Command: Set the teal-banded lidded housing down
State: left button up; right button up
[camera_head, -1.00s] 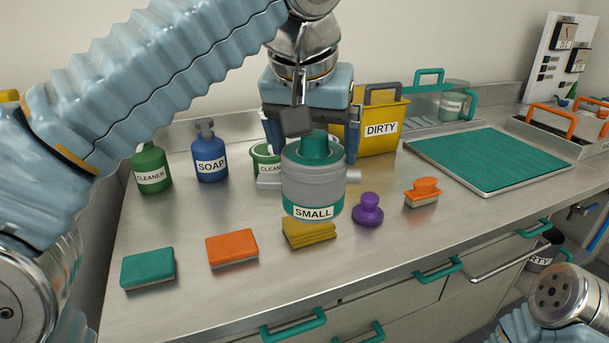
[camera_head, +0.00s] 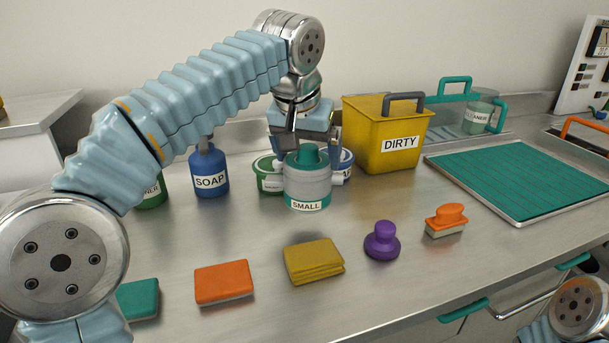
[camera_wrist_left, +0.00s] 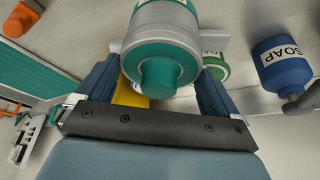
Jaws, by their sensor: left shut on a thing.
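The teal-banded lidded housing (camera_head: 307,184) is a grey cylinder with a teal lid and knob and a teal band labelled SMALL. It is upright in the head view, toward the back of the steel counter. My left gripper (camera_head: 306,172) is behind it, shut on its sides. In the left wrist view the housing (camera_wrist_left: 165,35) sits between the two fingers, lid and knob toward the camera. I cannot tell whether its base touches the counter. My right gripper is not in view; part of my right arm shows at the lower right.
A blue SOAP bottle (camera_head: 210,172) and a green tub (camera_head: 268,174) stand left of the housing. A yellow DIRTY bin (camera_head: 362,130) is behind right. A folded yellow cloth (camera_head: 313,261), orange sponge (camera_head: 224,283) and purple knob (camera_head: 382,241) lie in front. Bare counter (camera_head: 255,230) lies between.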

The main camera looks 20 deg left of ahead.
pick_arm(q)
jog(key=f, duration=0.1)
jog(key=w+f, duration=0.1)
jog(key=a+f, duration=0.1)
jog(key=f, duration=0.1)
jog(key=shift+w+f+b, duration=0.1)
jog(key=shift+w+b, duration=0.2)
jog(key=shift+b, duration=0.1)
jog(key=shift+f, duration=0.5)
